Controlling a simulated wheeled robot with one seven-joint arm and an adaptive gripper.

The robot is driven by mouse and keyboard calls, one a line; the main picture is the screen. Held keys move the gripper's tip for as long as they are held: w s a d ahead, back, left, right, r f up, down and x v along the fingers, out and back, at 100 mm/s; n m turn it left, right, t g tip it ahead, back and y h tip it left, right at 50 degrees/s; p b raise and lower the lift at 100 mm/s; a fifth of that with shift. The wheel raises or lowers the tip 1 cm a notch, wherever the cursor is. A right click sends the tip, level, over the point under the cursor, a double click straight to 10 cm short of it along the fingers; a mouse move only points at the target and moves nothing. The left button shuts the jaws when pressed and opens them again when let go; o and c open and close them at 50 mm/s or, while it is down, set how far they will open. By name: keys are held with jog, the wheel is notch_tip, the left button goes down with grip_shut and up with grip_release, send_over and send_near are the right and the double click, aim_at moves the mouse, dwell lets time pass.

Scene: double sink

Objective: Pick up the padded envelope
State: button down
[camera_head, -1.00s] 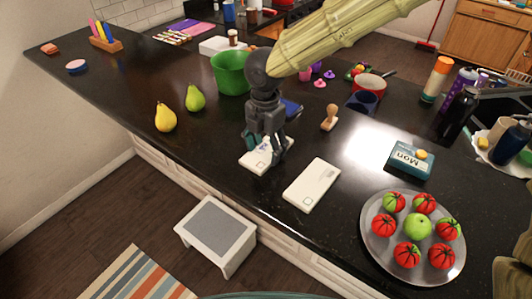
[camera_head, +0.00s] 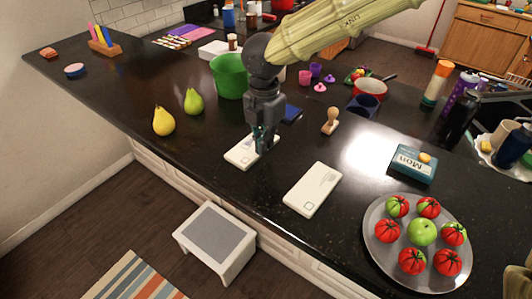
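Two flat white pieces that look like envelopes or mailers lie on the dark counter. I cannot tell for sure which is the padded envelope. One white piece (camera_head: 238,157) lies directly at my gripper, with its right part partly hidden by the fingers. The other white piece (camera_head: 311,189) lies to the right and nearer the counter's front edge, with printed marks on it. My gripper (camera_head: 264,147) points down over the first piece, its fingertips at or just above the right part. The fingers look close together from this side; any grip is unclear.
A green bucket (camera_head: 229,76) stands behind my gripper, with a blue item (camera_head: 292,114) and a wooden stamp (camera_head: 330,122) to the right. Pears (camera_head: 163,121) stand at left. A metal plate of tomatoes (camera_head: 386,262) and a blue box (camera_head: 411,166) lie at right.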

jog(key=s+d+b, duration=0.1)
jog(key=s+d, duration=0.1)
jog(key=s, duration=0.2)
jog(key=s+d+r+b, duration=0.1)
jog(key=s+d, duration=0.2)
jog(key=s, duration=0.2)
jog(key=s+d+b, duration=0.2)
jog(key=s+d, duration=0.1)
jog(key=s, duration=0.2)
jog(key=shift+r, duration=0.4)
jog(key=shift+c, duration=2.2)
grip_release()
jog(key=shift+w, duration=0.1)
